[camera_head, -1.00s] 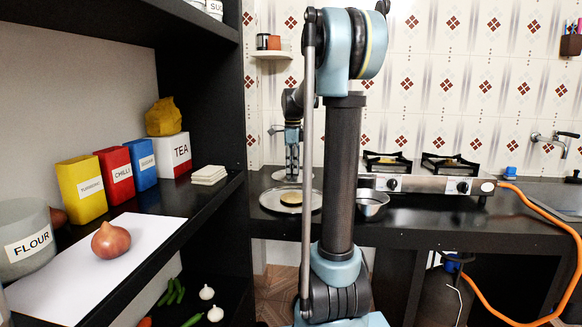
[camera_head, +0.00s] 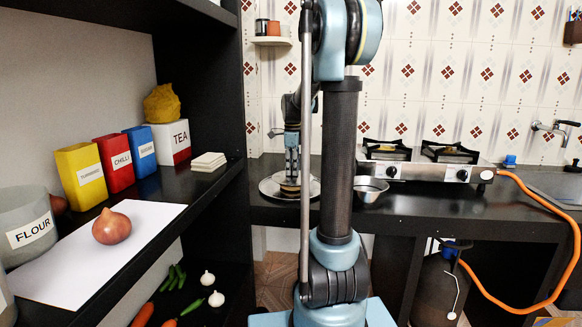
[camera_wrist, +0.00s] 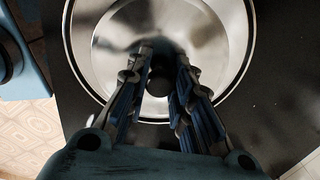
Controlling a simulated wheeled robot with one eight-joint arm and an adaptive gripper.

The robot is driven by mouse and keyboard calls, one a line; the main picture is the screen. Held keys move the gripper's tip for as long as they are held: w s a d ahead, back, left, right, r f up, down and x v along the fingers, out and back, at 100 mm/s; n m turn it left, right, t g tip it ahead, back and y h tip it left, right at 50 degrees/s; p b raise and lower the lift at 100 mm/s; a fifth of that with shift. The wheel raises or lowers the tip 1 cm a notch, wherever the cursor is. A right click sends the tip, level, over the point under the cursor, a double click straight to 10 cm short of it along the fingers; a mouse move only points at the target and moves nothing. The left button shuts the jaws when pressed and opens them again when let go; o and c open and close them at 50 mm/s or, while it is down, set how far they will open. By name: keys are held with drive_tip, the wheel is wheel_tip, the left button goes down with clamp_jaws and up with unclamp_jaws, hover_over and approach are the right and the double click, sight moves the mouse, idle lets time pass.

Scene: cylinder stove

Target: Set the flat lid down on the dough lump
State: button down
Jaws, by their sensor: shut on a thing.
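The flat lid (camera_wrist: 212,35) is a shiny round metal disc with a dark knob (camera_wrist: 161,82) at its middle. My gripper (camera_wrist: 164,58) has its two fingers on either side of this knob and is shut on it. In the head view my gripper (camera_head: 291,177) points straight down over a round metal plate (camera_head: 313,190) on the counter. The tan dough lump (camera_head: 289,189) shows as a thin sliver just under the gripper. In the wrist view the lid hides the dough. I cannot tell whether lid and dough touch.
A steel bowl (camera_head: 370,189) stands right of the plate, before the gas stove (camera_head: 415,168). A dark shelf at the left holds an onion (camera_head: 111,228), a flour jar (camera_head: 27,232), spice boxes and white slabs (camera_head: 208,161). The counter's front edge is close to the plate.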

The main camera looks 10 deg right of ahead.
drive_tip(key=shift+f, duration=0.7)
idle(0.9)
drive_tip(key=c, duration=1.3)
unclamp_jaws()
drive_tip(key=shift+r, duration=0.1)
drive_tip(key=shift+r, duration=3.85)
drive_tip(key=s+f+n, duration=0.6)
drive_tip(key=s+n, duration=0.1)
drive_tip(key=s, duration=0.4)
drive_tip(key=s+f+n+t, duration=0.1)
drive_tip(key=s+f+n, duration=0.5)
drive_tip(key=s, duration=0.6)
drive_tip(key=s+f+n+t, duration=0.1)
drive_tip(key=s+f+n, duration=0.6)
drive_tip(key=s, duration=0.5)
drive_tip(key=shift+n, duration=0.9)
